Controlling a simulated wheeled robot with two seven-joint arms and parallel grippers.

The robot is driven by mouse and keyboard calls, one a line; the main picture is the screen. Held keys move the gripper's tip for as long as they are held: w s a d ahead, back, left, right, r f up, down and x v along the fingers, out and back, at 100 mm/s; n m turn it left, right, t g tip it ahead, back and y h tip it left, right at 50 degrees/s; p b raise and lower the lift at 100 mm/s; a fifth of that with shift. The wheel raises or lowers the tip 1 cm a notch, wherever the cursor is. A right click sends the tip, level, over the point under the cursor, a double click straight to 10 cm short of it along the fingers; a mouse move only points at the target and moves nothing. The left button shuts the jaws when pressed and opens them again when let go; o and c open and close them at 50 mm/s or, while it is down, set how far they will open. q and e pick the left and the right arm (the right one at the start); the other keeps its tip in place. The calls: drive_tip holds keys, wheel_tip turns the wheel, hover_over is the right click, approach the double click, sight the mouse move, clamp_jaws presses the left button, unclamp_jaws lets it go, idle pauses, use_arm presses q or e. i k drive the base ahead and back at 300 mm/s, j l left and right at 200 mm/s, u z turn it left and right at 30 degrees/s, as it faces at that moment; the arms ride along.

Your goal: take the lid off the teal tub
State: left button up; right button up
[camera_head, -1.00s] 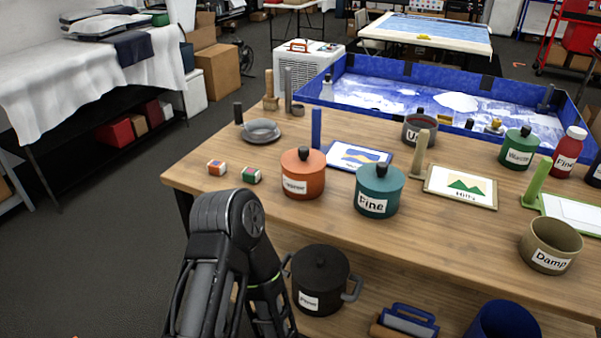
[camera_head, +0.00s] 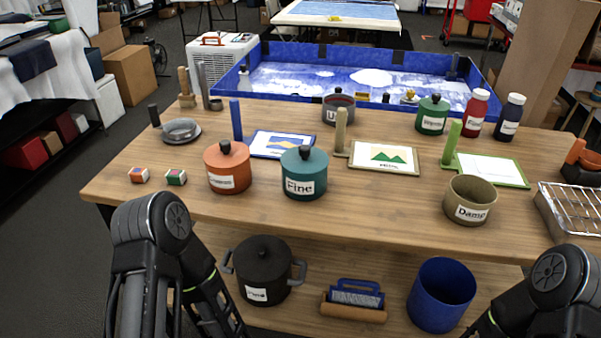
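The teal tub (camera_head: 304,187) stands upright on the wooden table, with a label reading "Fine" on its front. Its teal lid (camera_head: 291,161) with a black knob (camera_head: 305,153) sits on top of it. My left arm shows at the lower left and my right arm at the lower right, both in front of the table. Neither gripper shows in the view; only upper arm links are visible, apart from the tub.
An orange lidded tub (camera_head: 228,172) stands just left of the teal one. A framed mountain picture (camera_head: 384,169) with a post lies to its right. An open olive "Damp" tub (camera_head: 470,200) is further right. Bare tabletop (camera_head: 370,213) lies in front.

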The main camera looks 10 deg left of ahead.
sight(303, 160)
drive_tip(key=z, duration=0.6)
drive_tip(key=k+j+z, duration=0.1)
drive_tip(key=j+z, duration=0.25)
drive_tip(key=k+j+z, duration=0.15)
drive_tip(key=j+z, duration=0.2)
drive_tip(key=k+j+z, duration=0.2)
drive_tip(key=j+z, duration=0.2)
drive_tip(key=k+j, duration=0.35)
drive_tip(key=j, duration=0.15)
drive_tip(key=k+j+z, duration=0.15)
drive_tip(key=k+j, duration=0.25)
drive_tip(key=j, duration=0.1)
